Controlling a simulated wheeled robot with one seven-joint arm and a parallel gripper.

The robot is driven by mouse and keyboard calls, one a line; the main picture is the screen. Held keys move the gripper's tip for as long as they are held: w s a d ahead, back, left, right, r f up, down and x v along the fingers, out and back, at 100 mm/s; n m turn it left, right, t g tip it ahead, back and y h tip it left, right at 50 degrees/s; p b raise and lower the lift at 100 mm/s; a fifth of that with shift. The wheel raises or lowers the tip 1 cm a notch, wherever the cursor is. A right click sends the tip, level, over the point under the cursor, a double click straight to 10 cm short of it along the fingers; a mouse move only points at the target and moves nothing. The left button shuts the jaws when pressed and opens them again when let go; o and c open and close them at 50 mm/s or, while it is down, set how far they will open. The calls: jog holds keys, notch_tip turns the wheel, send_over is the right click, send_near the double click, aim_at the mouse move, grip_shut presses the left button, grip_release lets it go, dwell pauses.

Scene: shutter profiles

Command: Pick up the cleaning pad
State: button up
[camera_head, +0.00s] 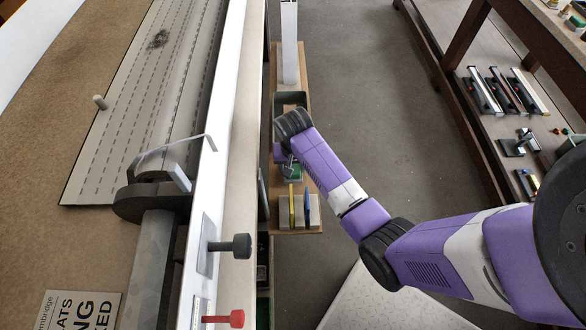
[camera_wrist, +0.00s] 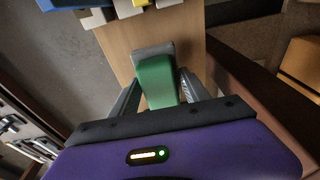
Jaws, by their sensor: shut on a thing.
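The cleaning pad (camera_wrist: 156,82), a green block with a grey end, sits between the two fingers of my gripper (camera_wrist: 158,90) in the wrist view. The fingers are shut on its sides. In the head view my gripper (camera_head: 289,164) is over the narrow wooden bench, and a bit of green pad (camera_head: 293,172) shows beneath it. The arm hides part of the pad there. I cannot tell whether the pad touches the bench.
A grey holder (camera_head: 312,212) with upright yellow and blue pieces stands close in front of the pad. A dark green bin (camera_head: 290,98) lies behind it. The long machine with its white rail (camera_head: 222,120) is at the left.

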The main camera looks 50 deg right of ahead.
notch_tip(320, 180, up, 18)
jog(key=p, duration=0.1)
jog(key=shift+p, duration=0.35)
jog(key=shift+r, duration=0.1)
